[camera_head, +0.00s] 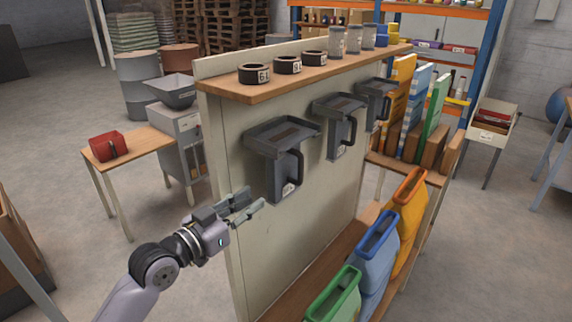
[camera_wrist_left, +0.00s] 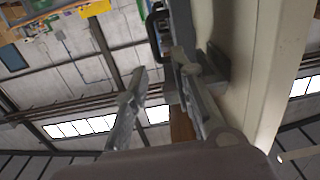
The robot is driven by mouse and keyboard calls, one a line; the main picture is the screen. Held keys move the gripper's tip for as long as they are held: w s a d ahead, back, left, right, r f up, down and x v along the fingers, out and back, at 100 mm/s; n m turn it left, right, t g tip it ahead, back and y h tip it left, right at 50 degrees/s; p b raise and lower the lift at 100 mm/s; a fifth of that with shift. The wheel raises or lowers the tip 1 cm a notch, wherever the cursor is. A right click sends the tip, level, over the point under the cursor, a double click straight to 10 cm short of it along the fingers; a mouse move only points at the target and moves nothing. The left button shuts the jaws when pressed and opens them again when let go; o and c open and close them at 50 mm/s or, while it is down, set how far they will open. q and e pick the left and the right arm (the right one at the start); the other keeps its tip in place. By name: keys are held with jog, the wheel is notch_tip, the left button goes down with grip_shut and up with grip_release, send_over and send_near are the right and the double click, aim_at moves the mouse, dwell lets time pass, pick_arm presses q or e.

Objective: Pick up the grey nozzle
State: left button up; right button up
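Several grey items could be the nozzle, and I cannot tell which one is meant. Three dark grey spouted units with side handles hang on the upright panel; the nearest (camera_head: 277,160) is the largest in view. Three small grey cylinders (camera_head: 337,41) stand on the panel's top shelf. My left gripper (camera_head: 254,199) is open and empty, in front of the panel, low and left of the nearest grey unit. In the left wrist view the gripper's fingers (camera_wrist_left: 165,95) are apart, with part of a dark handled unit (camera_wrist_left: 155,30) beyond them. My right gripper is not in view.
The beige panel (camera_head: 235,150) stands close to my left gripper. Black numbered rings (camera_head: 254,73) sit on its wooden top shelf.

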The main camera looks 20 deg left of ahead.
aim_at(299, 169)
pick_arm(q)
jog(key=p+x, duration=0.2)
jog(key=x, duration=0.3)
jog(key=d+r+p+x, duration=0.1)
jog(key=p+x, duration=0.1)
jog(key=x, duration=0.4)
jog(key=p+x, duration=0.2)
jog(key=x, duration=0.3)
jog(key=shift+w+d+r, duration=0.2)
jog(key=shift+d+r, duration=0.1)
jog(key=shift+w+f, duration=0.1)
jog(key=shift+w, duration=0.15)
jog(key=shift+s, duration=0.1)
jog(key=shift+c, duration=0.3)
grip_shut()
